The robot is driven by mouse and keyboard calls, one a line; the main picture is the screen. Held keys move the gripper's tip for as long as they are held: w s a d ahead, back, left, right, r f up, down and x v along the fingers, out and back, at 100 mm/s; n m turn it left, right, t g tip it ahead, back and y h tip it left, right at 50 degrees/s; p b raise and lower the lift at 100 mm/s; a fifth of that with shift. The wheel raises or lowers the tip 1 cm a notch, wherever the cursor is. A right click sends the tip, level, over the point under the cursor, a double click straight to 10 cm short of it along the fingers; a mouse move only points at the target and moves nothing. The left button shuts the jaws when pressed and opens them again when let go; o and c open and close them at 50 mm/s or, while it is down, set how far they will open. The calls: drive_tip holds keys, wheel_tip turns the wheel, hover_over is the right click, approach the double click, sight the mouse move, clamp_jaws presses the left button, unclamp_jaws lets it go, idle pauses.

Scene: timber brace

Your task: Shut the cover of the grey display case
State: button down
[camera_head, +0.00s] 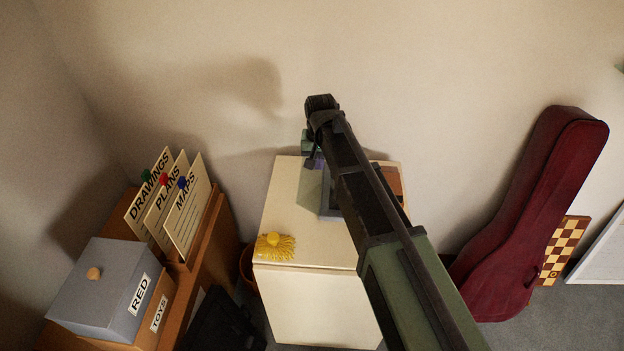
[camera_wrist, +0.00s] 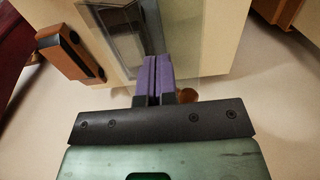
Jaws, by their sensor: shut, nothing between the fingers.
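The grey display case (camera_head: 327,200) stands on the cream cabinet top, mostly hidden behind my arm in the head view. In the wrist view its grey frame (camera_wrist: 127,68) shows beyond my fingers. A clear, see-through panel, which looks like its cover (camera_wrist: 195,58), spreads to the right of the frame and seems to stand open; its exact angle is hard to tell. My gripper (camera_head: 314,163) has purple fingers, which are shut and empty in the wrist view (camera_wrist: 158,78). They are close to the clear panel; I cannot tell whether they touch it.
A yellow tufted object (camera_head: 275,246) lies at the cabinet's (camera_head: 290,205) front left. A brown and black block (camera_wrist: 70,52) sits beside the case. A shelf with a grey box (camera_head: 100,285) and upright cards (camera_head: 185,215) stands left; a dark red instrument case (camera_head: 530,210) leans right.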

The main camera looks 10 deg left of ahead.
drive_tip(key=shift+d, duration=0.15)
drive_tip(key=shift+d, duration=0.85)
drive_tip(key=shift+d, duration=0.7)
drive_tip(key=shift+d+f, duration=0.2)
drive_tip(key=shift+d, duration=0.55)
